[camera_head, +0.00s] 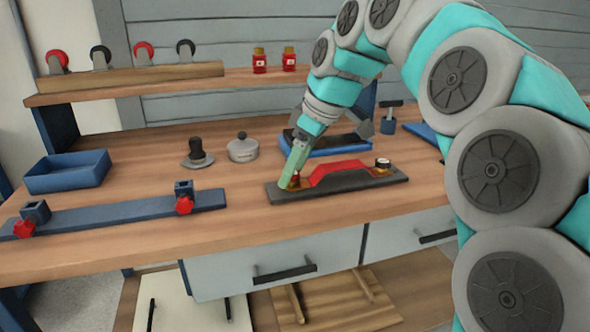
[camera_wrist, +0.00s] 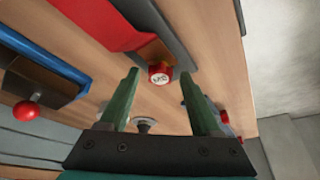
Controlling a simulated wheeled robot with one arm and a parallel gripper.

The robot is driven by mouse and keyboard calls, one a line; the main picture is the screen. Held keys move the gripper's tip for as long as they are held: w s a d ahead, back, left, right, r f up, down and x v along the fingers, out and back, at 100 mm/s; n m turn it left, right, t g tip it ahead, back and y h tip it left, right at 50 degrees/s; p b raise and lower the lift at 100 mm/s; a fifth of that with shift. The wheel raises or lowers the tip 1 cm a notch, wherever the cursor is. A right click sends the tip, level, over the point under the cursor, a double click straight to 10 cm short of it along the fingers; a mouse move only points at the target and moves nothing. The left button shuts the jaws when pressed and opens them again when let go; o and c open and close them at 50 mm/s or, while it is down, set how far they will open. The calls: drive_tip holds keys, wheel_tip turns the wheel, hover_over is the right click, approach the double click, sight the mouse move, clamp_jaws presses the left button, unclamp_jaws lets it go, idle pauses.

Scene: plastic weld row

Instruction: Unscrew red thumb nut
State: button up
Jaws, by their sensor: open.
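A dark base plate (camera_head: 335,187) with a raised red part (camera_head: 335,170) lies on the bench. A red thumb nut (camera_wrist: 160,73) with a pale marked face sits at one end of it in the wrist view, beside a brown block. In the head view my gripper (camera_head: 290,183) points down at the plate's left end and mostly hides the nut there. In the wrist view my gripper (camera_wrist: 159,76) is open, its green fingers on either side of the nut in the picture. I cannot tell whether the fingertips reach around it.
A blue fixture (camera_head: 345,150) lies close behind. A blue rail (camera_head: 120,213) with red knobs and a blue tray (camera_head: 68,172) are at left. The bench between the rail and plate is clear.

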drive_tip(key=m+t, duration=0.1)
drive_tip(key=m, duration=0.1)
drive_tip(key=m+h, duration=0.1)
drive_tip(key=m, duration=0.2)
drive_tip(key=shift+s+r+t+p, duration=0.1)
drive_tip(key=shift+t+p, duration=0.2)
drive_tip(key=shift+t, duration=0.1)
drive_tip(key=m+h, duration=0.1)
drive_tip(key=m, duration=0.1)
drive_tip(key=m+h+p, duration=0.1)
drive_tip(key=m, duration=0.2)
drive_tip(key=shift+a+r+t, duration=0.1)
drive_tip(key=shift+t, duration=0.3)
drive_tip(key=m, duration=0.1)
drive_tip(key=m+h, duration=0.1)
drive_tip(key=m, duration=0.1)
drive_tip(key=shift+s+a+f, duration=0.1)
drive_tip(key=shift+s+f, duration=0.05)
drive_tip(key=shift+f, duration=0.05)
clamp_jaws()
drive_tip(key=shift+f+n+y+b, duration=0.15)
drive_tip(key=shift+n+y+b, duration=0.25)
drive_tip(key=shift+n+b, duration=0.4)
drive_tip(key=shift+r+p, duration=0.95)
drive_tip(key=shift+r, duration=1.8)
